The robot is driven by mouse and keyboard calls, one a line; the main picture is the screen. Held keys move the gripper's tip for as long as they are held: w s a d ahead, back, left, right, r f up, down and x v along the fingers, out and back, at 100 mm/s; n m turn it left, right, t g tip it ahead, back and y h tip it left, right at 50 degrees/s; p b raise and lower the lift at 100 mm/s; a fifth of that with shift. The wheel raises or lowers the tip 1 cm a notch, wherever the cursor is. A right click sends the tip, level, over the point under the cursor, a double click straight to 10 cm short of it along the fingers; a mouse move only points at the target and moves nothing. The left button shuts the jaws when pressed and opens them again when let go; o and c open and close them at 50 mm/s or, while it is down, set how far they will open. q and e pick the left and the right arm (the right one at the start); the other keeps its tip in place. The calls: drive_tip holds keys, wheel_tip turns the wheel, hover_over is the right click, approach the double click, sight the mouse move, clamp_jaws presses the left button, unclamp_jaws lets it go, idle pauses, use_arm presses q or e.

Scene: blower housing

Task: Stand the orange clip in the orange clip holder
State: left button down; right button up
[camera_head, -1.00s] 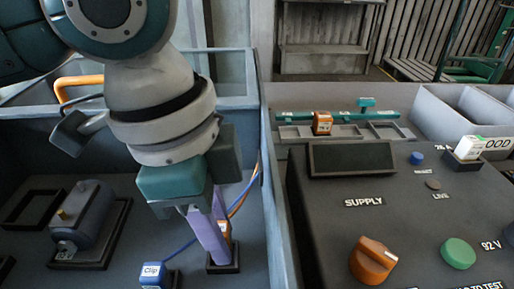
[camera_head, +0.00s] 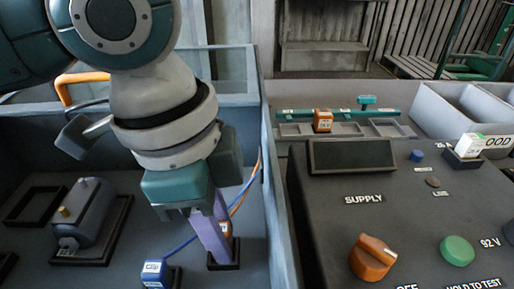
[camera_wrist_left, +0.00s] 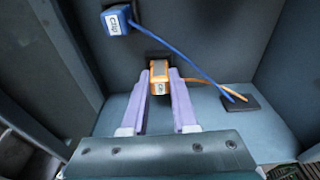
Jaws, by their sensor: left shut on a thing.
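The orange clip (camera_head: 226,229) is between the purple fingers of my left gripper (camera_head: 214,240), which is shut on it. In the left wrist view the orange clip (camera_wrist_left: 160,72) shows with a white label, held between the fingertips (camera_wrist_left: 160,85). The black orange clip holder (camera_head: 224,267) is directly below the fingertips on the bin floor. It also shows in part behind the clip in the wrist view (camera_wrist_left: 150,56). The fingers hide the clip's lower end, so I cannot tell how far it is inside the holder. My right gripper is not in view.
A blue clip (camera_head: 155,273) stands in its own holder close by on the left. Blue and orange wires run to a dark pad (camera_wrist_left: 240,102). A grey motor-like part (camera_head: 84,213) is further left. The bin wall (camera_head: 277,220) and supply console (camera_head: 400,200) are on the right.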

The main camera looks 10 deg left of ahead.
use_arm(q)
drive_tip(key=shift+f, duration=0.45)
drive_tip(key=c, duration=0.6)
unclamp_jaws()
wheel_tip(320, 180, up, 10)
drive_tip(key=a+p, duration=0.1)
drive_tip(key=shift+s+a+p, duration=0.2)
drive_tip(key=shift+p, duration=0.15)
drive_tip(key=shift+f, duration=0.1)
